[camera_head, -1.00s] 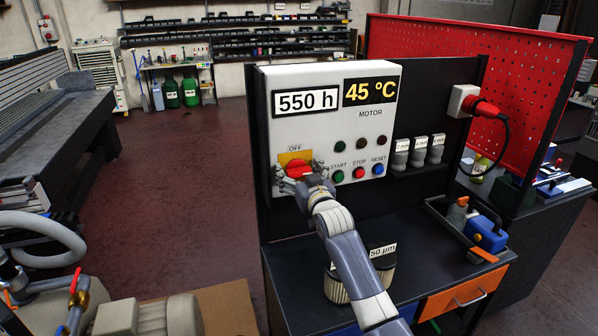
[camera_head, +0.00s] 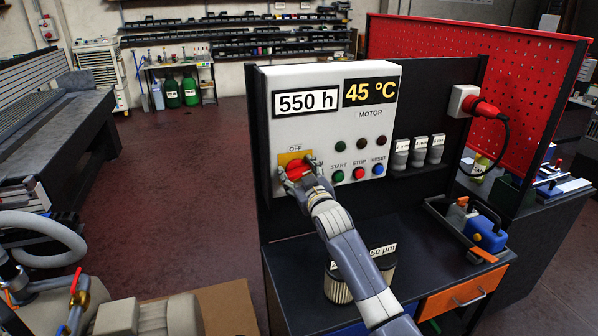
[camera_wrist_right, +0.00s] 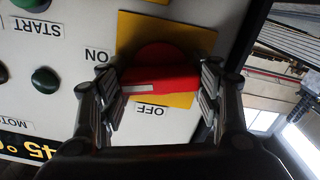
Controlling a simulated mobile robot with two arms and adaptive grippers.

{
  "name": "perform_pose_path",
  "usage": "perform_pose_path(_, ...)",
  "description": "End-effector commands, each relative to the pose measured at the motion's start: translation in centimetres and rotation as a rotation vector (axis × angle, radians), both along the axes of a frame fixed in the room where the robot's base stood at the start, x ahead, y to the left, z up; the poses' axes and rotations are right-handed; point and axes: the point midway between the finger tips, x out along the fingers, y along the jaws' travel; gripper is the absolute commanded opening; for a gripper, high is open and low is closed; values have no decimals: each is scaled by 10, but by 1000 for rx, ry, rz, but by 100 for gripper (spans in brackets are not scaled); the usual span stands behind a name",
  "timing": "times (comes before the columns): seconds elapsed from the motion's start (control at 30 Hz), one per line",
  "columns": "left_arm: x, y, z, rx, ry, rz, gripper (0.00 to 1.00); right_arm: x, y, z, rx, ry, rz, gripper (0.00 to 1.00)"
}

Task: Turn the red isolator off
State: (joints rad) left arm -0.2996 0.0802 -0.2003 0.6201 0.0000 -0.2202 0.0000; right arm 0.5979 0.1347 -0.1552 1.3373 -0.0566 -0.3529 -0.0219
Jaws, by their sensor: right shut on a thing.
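The red isolator (camera_head: 295,171) is a rotary knob on a yellow plate (camera_head: 287,158) at the lower left of the white control panel (camera_head: 318,140). My right gripper (camera_head: 298,178) is shut on its red handle. In the right wrist view the handle (camera_wrist_right: 167,83) sits between the two finger pads of the gripper (camera_wrist_right: 160,90). A white mark (camera_wrist_right: 140,88) on the handle points left in that view, between the "ON" label (camera_wrist_right: 97,55) and the "OFF" label (camera_wrist_right: 152,111). My left gripper is out of view.
START (camera_head: 338,177), STOP (camera_head: 358,174) and RESET (camera_head: 378,170) buttons sit close to the right of the isolator. A filter (camera_head: 338,288) stands on the bench below, beside my right arm. A red plug (camera_head: 484,107) is at the panel's right.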

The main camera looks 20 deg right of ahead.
Motion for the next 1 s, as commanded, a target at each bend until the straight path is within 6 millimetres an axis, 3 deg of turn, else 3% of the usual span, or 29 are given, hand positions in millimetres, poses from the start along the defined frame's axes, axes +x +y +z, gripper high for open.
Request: perform_pose_path(1.0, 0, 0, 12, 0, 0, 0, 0, 0, 3, -3, -962, -32, 1, 35)
